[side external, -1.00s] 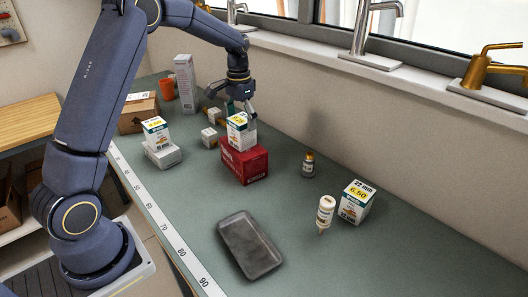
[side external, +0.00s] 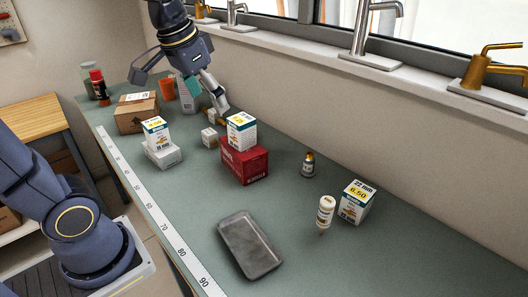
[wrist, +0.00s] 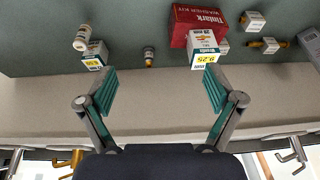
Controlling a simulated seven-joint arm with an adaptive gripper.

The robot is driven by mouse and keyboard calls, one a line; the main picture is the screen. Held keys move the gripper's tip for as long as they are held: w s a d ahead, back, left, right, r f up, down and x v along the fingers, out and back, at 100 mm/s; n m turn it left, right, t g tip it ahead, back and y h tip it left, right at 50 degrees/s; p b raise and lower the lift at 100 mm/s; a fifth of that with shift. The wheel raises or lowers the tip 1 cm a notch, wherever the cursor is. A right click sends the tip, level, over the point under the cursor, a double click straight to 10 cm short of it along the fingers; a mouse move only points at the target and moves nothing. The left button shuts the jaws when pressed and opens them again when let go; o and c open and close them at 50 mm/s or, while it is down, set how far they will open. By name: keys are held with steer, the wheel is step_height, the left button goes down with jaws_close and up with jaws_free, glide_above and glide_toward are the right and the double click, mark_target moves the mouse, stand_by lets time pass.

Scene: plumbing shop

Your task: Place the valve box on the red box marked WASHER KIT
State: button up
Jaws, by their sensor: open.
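A white valve box with a yellow label (side external: 241,133) rests upright on top of the red box (side external: 245,165) in the side view. In the wrist view, the red box (wrist: 190,22) shows the words WASHER KIT, and the valve box (wrist: 203,45) overlaps its near side. My gripper (side external: 180,92) is open and empty, up behind and left of both boxes, clear of them. In the wrist view my gripper (wrist: 160,85) has its fingers spread wide with nothing between them.
Similar boxes stand on a white carton (side external: 162,154) at left and alone at right (side external: 357,202). A small cube (side external: 210,138), cardboard box (side external: 136,112), brown bottle (side external: 308,165), white bottle (side external: 325,213) and dark tray (side external: 249,246) share the bench. The wall runs behind.

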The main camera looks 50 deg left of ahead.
steer(key=s+d+f+t, duration=0.1)
steer(key=s+d+f, duration=0.2)
steer(key=s, duration=0.6)
steer(key=shift+f+t, duration=0.4)
steer(key=shift+f, duration=0.2)
